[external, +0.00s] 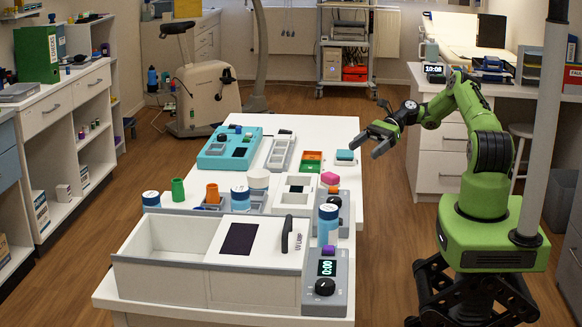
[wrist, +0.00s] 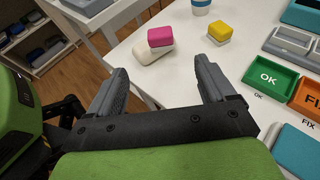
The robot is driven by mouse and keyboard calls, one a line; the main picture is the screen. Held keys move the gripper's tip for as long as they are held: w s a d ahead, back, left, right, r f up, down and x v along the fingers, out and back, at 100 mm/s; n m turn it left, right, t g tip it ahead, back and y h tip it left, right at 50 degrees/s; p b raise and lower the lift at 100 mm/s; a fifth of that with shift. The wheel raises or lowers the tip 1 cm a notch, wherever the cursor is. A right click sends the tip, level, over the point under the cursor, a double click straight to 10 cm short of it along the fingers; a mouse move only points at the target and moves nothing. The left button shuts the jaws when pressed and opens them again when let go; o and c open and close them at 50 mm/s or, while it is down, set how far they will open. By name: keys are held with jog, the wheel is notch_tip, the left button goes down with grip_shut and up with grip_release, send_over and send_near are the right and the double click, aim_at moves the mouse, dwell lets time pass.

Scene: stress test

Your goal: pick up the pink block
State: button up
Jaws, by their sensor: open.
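The pink block (external: 330,178) is on the white table, near its right edge in the external view. In the wrist view the pink block (wrist: 160,36) lies on or against a cream, rounded piece (wrist: 152,53), just beyond my fingers. My gripper (external: 371,143) is open and empty, above the table's right edge and farther back than the pink block in the external view. In the wrist view its fingers (wrist: 163,70) are spread apart, with bare tabletop and floor between them. The pink block is not between the fingers.
A yellow block (wrist: 220,30) sits right of the pink block, near a blue-and-white cup (wrist: 201,6). A green OK tray (wrist: 271,77) and an orange FIX tray (wrist: 308,97) lie farther right. The long white box (external: 165,275) fills the table's near end.

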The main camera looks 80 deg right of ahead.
jog(key=b, duration=0.3)
send_near(331, 178)
jog(key=w+f, duration=0.2)
jog(key=w, duration=0.1)
jog(key=shift+a+f, duration=0.15)
jog(key=shift+f, duration=0.05)
jog(key=b+x, duration=0.1)
jog(key=x, duration=0.5)
jog(key=shift+r+b, duration=0.2)
jog(key=shift+b, duration=0.1)
jog(key=shift+r, duration=0.1)
jog(key=c, duration=1.1)
notch_tip(331, 178, up, 10)
jog(key=p, duration=0.3)
jog(key=a+f+b, duration=0.1)
jog(key=f+b, duration=0.2)
jog(key=a+f+b, duration=0.1)
jog(key=f+b, duration=0.2)
jog(key=a+f+b, duration=0.1)
jog(key=f+b, duration=0.2)
jog(key=f, duration=0.1)
jog(key=shift+d+r, duration=0.1)
